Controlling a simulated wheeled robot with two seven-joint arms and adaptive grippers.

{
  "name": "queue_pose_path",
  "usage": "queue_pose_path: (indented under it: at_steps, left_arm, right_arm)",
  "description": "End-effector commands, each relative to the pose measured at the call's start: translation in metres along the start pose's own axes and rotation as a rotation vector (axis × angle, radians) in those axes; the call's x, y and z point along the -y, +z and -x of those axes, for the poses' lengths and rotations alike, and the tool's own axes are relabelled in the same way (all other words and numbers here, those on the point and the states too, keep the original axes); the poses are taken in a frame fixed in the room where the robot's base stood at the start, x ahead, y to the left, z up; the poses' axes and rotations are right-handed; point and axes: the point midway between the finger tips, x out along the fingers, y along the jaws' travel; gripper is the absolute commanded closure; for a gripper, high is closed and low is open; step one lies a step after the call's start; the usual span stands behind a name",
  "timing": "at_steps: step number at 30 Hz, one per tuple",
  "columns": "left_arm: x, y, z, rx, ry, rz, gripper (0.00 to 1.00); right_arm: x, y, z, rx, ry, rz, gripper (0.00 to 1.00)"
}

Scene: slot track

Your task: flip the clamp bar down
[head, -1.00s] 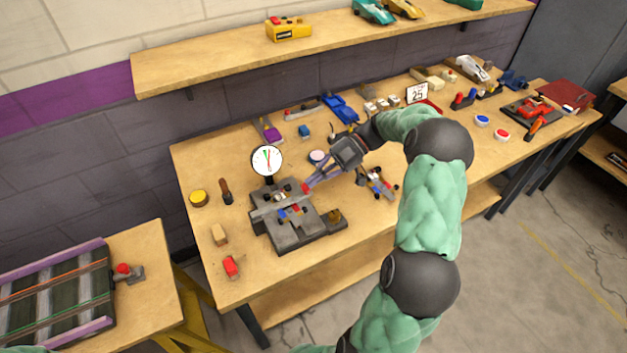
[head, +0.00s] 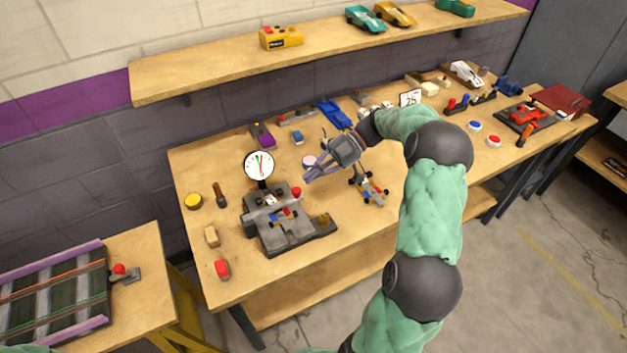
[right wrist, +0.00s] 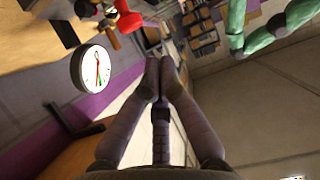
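The clamp bar (head: 268,213) is a grey bar with a red knob (head: 296,191) at its right end. It lies across the dark grey fixture (head: 300,240), apparently low and near level. The red knob also shows near the top of the right wrist view (right wrist: 128,19). A small car chassis with blue and red parts (head: 284,216) sits in the fixture beside the bar. My left gripper is out of view.
A round dial gauge (head: 258,165) stands behind the fixture; it looms close in the right wrist view (right wrist: 92,69). Another chassis (head: 368,188) lies right of the fixture. A wood block (head: 212,237) and a red item (head: 222,269) lie at left.

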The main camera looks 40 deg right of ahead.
Motion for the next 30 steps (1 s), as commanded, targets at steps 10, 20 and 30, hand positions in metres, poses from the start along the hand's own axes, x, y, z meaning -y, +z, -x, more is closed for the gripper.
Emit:
queue_pose_path:
  at_steps: [10,20,30]
  left_arm:
    - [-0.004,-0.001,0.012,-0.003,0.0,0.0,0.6]
    - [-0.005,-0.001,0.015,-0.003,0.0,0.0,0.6]
    - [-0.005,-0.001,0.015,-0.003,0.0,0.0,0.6]
  right_arm:
    - [0.002,0.043,0.045,-0.001,0.002,0.001,1.0]
    - [0.002,0.058,0.06,-0.002,0.001,0.004,1.0]
    - [0.002,0.058,0.06,-0.002,0.0,0.005,1.0]
